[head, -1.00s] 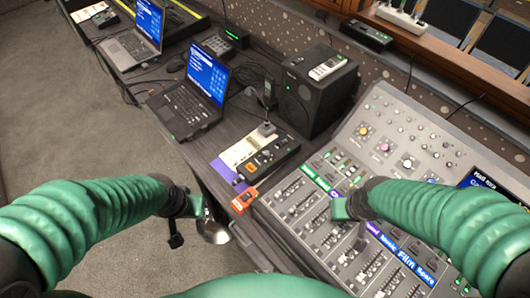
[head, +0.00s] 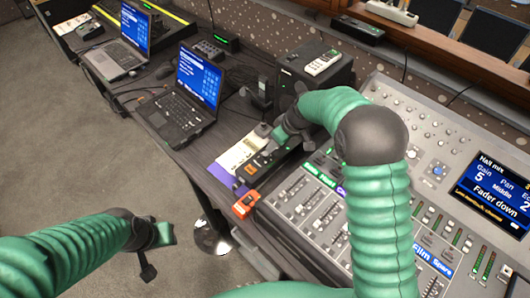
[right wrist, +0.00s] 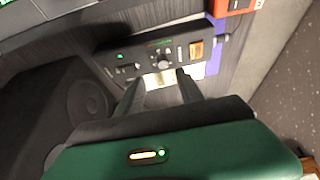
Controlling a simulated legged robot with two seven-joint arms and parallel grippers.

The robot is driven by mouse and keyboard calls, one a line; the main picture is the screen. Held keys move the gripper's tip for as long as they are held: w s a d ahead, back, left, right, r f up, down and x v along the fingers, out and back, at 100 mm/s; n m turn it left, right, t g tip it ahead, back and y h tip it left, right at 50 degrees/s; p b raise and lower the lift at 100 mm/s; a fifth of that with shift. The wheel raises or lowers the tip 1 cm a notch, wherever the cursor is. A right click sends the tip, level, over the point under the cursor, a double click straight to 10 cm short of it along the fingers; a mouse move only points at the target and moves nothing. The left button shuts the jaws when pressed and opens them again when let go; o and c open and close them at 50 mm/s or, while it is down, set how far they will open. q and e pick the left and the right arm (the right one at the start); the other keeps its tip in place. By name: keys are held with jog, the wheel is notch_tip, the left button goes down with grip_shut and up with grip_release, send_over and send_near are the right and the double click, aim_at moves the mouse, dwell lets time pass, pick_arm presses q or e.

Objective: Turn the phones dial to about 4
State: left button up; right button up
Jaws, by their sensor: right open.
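The small dark control box (head: 262,163) stands on the desk left of the mixing console. In the right wrist view the same box (right wrist: 128,68) shows a small round dial (right wrist: 164,60) near its middle, with a green light and an amber switch at either side. Its lettering is too small to read, so I cannot confirm which dial is phones. My right gripper (right wrist: 158,86) is open and empty, its fingers pointing at the box near the dial. It also shows above the box in the head view (head: 281,137). My left gripper (head: 162,236) hangs over the floor; its jaws are unclear.
The mixing console (head: 300,215) fills the right, partly behind my right arm. A black speaker (head: 312,70) stands behind the box. An orange block (head: 245,204) lies at the desk's front edge. An open laptop (head: 190,95) stands to the left. Papers (head: 238,154) lie beside the box.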

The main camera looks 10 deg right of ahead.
aim_at(264, 153)
jog(key=x, duration=0.5)
jog(key=shift+w+d+f, duration=0.1)
jog(key=shift+d+f, duration=0.1)
jog(key=shift+d, duration=0.15)
jog(key=a+f, duration=0.1)
jog(key=w+a+f, duration=0.1)
jog(key=a+f, duration=0.1)
jog(key=shift+w+f, duration=0.1)
jog(key=shift+f, duration=0.05)
jog(key=shift+w+a+f, duration=0.1)
jog(key=shift+a+f, duration=0.15)
jog(key=shift+d+f, duration=0.1)
jog(key=shift+d, duration=0.8)
jog(key=c, duration=0.5)
jog(key=shift+c, duration=1.2)
jog(key=shift+a, duration=0.3)
grip_shut()
jog(key=shift+a, duration=0.3)
pick_arm(q)
jog(key=shift+w+a+r, duration=0.1)
jog(key=shift+a, duration=0.15)
pick_arm(e)
jog(key=shift+w+r, duration=0.1)
jog(key=shift+r, duration=0.1)
